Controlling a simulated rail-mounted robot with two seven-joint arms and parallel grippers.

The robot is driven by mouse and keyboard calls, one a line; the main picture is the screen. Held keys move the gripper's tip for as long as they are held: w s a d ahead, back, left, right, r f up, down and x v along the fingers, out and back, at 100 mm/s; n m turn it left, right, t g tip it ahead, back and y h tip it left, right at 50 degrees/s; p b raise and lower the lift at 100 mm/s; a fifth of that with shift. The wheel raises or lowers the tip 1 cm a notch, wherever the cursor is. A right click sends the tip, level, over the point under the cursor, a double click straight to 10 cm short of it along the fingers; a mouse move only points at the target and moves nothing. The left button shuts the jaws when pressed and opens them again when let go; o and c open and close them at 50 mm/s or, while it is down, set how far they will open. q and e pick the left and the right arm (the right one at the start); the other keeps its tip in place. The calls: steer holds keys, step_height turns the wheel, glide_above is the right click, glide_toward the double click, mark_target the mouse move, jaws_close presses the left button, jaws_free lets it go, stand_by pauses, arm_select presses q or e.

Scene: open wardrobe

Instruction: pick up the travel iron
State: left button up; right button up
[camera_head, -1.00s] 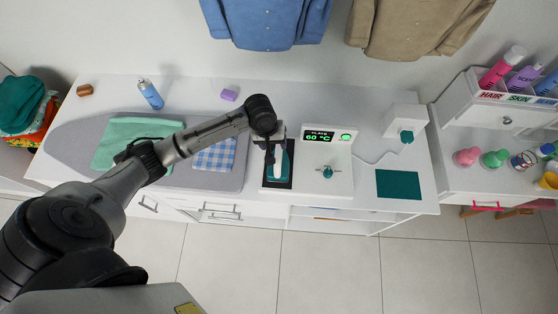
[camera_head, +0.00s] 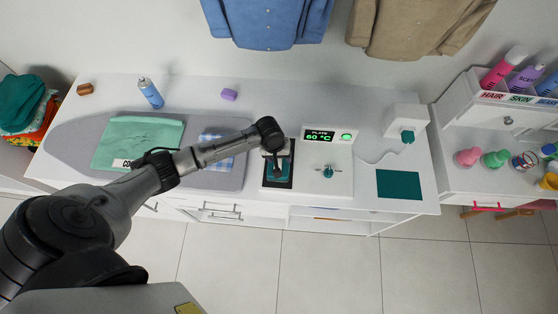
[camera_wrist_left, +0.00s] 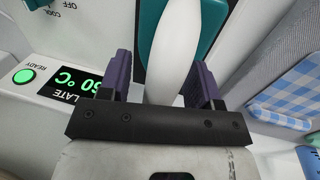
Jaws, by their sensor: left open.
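The travel iron (camera_head: 286,172) is teal with a white handle. It rests on a black pad at the left end of the white heating station, partly hidden by my left gripper in the head view. My left gripper (camera_head: 277,164) is over it. In the left wrist view the gripper's dark purple fingers (camera_wrist_left: 161,78) are open, one on each side of the white handle (camera_wrist_left: 172,45), with gaps visible. The iron's teal body (camera_wrist_left: 214,28) shows beyond the fingers. My right gripper is not in view.
The station's display (camera_head: 319,136) reads "PLATE 60 °C" beside a lit green button. Left of the iron are the grey ironing board (camera_head: 70,145) with a green cloth (camera_head: 140,138) and a blue checked cloth (camera_head: 224,163). A teal mat (camera_head: 398,184) lies at right.

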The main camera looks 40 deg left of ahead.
arm_select(q)
steer(key=shift+f, duration=0.15)
steer(key=shift+c, duration=0.4)
steer(key=c, duration=0.9)
